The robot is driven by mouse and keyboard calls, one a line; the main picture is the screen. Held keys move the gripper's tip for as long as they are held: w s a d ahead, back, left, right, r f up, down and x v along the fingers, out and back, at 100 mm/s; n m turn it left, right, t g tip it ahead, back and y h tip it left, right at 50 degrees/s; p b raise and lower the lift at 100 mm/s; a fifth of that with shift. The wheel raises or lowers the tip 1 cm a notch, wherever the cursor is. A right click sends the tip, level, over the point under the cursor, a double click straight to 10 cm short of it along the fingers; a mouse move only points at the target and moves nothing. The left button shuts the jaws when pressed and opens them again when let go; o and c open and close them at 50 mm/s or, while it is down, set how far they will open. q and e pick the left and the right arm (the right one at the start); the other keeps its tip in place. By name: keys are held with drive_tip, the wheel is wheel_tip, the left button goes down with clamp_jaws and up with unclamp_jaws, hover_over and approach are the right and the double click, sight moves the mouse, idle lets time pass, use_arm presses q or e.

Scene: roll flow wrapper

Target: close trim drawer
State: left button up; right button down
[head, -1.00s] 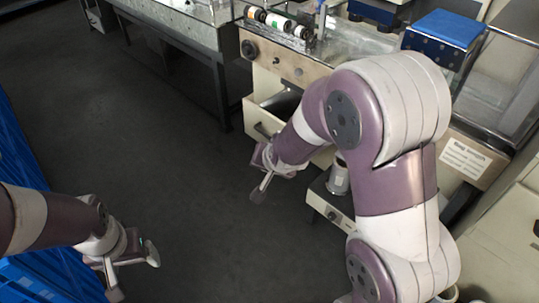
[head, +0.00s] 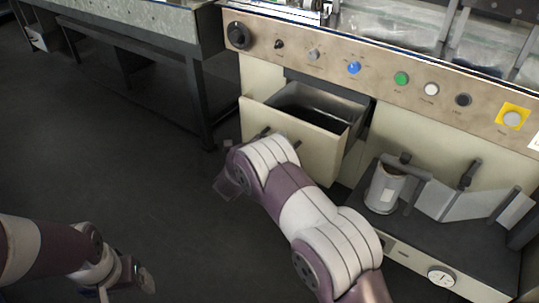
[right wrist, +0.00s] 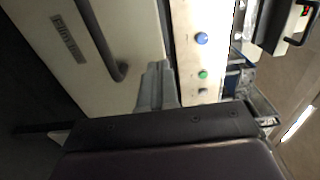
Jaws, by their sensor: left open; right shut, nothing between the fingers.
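The trim drawer (head: 300,140) is a cream box pulled out of the machine's front, its dark inside showing from above. In the right wrist view its front panel (right wrist: 120,20) carries a label that seems to read "Film trim", with a dark bar handle (right wrist: 104,45). My right gripper (right wrist: 155,85) is shut and empty, its fingertips close to the panel beside the handle; I cannot tell if they touch. My left gripper (head: 140,282) is open and empty at lower left, away from the drawer.
Above the drawer runs a control panel (head: 330,62) with a black knob and coloured buttons. Right of it, a dark-topped unit (head: 450,235) holds a metal cup (head: 384,188) and a dial. A grey bench (head: 130,25) stands at back left. The floor (head: 100,150) between is clear.

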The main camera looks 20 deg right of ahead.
sight(295, 123)
drive_tip(key=b+x, duration=0.1)
drive_tip(key=x, duration=0.3)
drive_tip(key=shift+w+d+f+b, duration=0.2)
drive_tip(key=shift+w+b, duration=0.1)
drive_tip(key=shift+w+d+r, duration=0.15)
drive_tip(key=shift+w+d, duration=0.25)
drive_tip(key=shift+d, duration=0.15)
